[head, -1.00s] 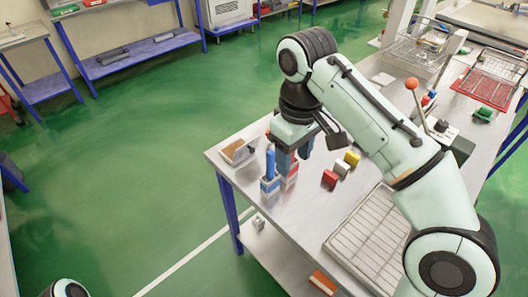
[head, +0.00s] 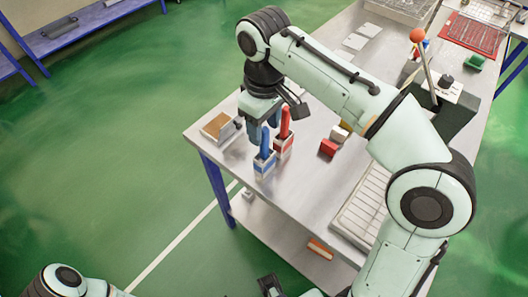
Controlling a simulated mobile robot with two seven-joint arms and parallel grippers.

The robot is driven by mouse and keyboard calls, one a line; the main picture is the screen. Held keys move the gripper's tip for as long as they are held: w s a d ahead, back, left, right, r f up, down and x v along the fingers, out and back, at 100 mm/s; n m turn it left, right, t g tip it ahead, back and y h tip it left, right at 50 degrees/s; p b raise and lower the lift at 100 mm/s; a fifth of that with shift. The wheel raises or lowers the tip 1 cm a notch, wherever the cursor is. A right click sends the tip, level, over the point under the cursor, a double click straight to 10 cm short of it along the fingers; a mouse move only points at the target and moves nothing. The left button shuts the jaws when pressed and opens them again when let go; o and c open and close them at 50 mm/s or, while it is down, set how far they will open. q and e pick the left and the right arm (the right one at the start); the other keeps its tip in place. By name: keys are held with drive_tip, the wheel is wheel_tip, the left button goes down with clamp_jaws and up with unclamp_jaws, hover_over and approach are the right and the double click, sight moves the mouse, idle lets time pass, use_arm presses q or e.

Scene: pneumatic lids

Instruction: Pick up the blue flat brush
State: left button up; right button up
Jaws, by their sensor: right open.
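The blue flat brush (head: 265,142) stands upright, handle up, in a blue-and-white holder (head: 264,165) near the table's left corner. My right gripper (head: 263,132) points down over it. Its dark fingers are open, one seen just left of the blue handle. In this view the gripper is at the handle's upper part; I cannot tell whether it touches. A red brush (head: 285,122) stands just to the right in a red-and-white holder (head: 284,147).
An open box with brown contents (head: 218,127) lies left of the holders on the steel table (head: 290,205). A lever with an orange ball (head: 417,36) stands farther right.

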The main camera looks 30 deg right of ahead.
sight(264, 139)
wheel_tip(264, 139, down, 5)
drive_tip(key=shift+w+d+f+b, duration=0.1)
drive_tip(key=shift+b, duration=0.7)
clamp_jaws()
